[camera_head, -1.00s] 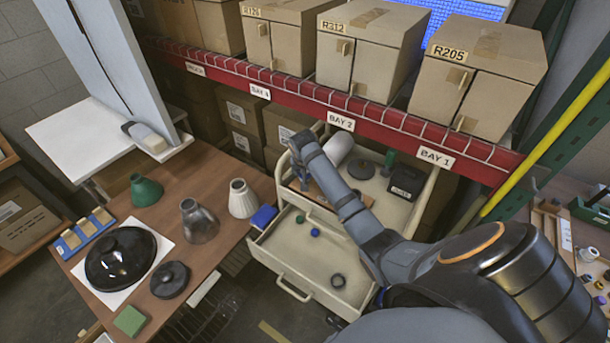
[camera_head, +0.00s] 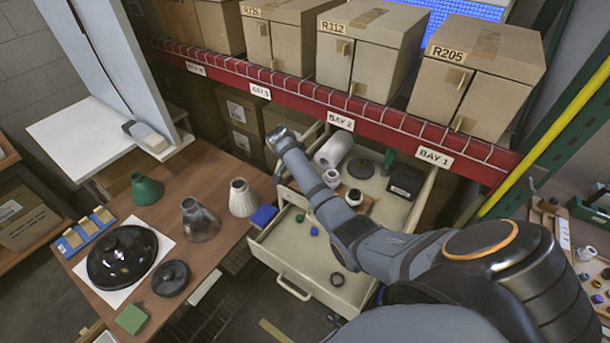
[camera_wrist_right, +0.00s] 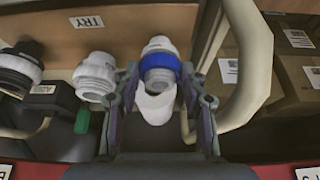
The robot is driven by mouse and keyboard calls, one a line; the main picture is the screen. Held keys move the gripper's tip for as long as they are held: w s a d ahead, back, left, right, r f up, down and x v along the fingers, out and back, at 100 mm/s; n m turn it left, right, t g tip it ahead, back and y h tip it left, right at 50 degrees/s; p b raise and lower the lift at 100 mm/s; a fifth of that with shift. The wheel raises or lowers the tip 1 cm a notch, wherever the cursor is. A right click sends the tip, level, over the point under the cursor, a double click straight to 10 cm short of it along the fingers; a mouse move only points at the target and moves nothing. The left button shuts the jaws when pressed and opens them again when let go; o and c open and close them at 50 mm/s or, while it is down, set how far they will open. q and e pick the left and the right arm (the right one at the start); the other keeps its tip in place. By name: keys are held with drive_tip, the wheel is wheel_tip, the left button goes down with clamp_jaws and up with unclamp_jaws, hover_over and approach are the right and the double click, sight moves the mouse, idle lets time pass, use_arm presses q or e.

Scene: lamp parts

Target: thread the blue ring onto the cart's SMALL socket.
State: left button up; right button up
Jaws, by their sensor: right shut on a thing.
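In the right wrist view, my right gripper (camera_wrist_right: 160,70) is shut on the blue ring (camera_wrist_right: 162,62), with a finger on each side. The ring lines up with the small white socket (camera_wrist_right: 159,43), and white shows above and inside the ring. I cannot tell how far it is down on the socket. A larger white socket (camera_wrist_right: 95,76) and a black-and-white one (camera_wrist_right: 18,68) stand to the left; the head view shows them as a white socket (camera_head: 331,178) and a dark-topped one (camera_head: 354,196). There my own arm hides the right gripper, ring and small socket. My left gripper is out of view.
The cart (camera_head: 403,208) also carries a white roll (camera_head: 335,149), a dark disc (camera_head: 360,168) and a black box (camera_head: 405,182). Its open drawer (camera_head: 293,285) holds small green, blue and black pieces. A table (camera_head: 225,238) with lamp parts stands left. A red shelf beam (camera_head: 385,125) runs behind.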

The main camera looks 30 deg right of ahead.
drive_tip(key=m+b, duration=0.1)
drive_tip(key=f+m+g+b, duration=0.1)
drive_tip(key=m, duration=0.1)
drive_tip(key=shift+a+g, duration=0.15)
drive_tip(key=shift+g, duration=0.15)
drive_tip(key=shift+w+f+m+g+b, duration=0.1)
drive_tip(key=shift+m+g+b, duration=0.6)
drive_tip(key=shift+m+b, duration=1.4)
drive_tip(key=shift+b, duration=0.1)
drive_tip(key=shift+w+m+g+y+b, duration=0.2)
drive_tip(key=shift+m+g+b, duration=0.25)
drive_tip(key=shift+m+b, duration=0.8)
drive_tip(key=shift+w+m+g+y+b, duration=0.15)
drive_tip(key=shift+m+g+b, duration=0.4)
drive_tip(key=shift+b, duration=1.15)
drive_tip(key=shift+d+m+g+y+b, duration=0.15)
drive_tip(key=shift+m+b, duration=0.55)
drive_tip(key=shift+b, duration=0.75)
drive_tip(key=shift+d+m+g+y+b, duration=0.1)
drive_tip(key=shift+m+g+y+b, duration=0.15)
drive_tip(key=shift+m+b, duration=0.85)
drive_tip(key=shift+n+b, duration=0.35)
drive_tip(key=shift+n, duration=0.05)
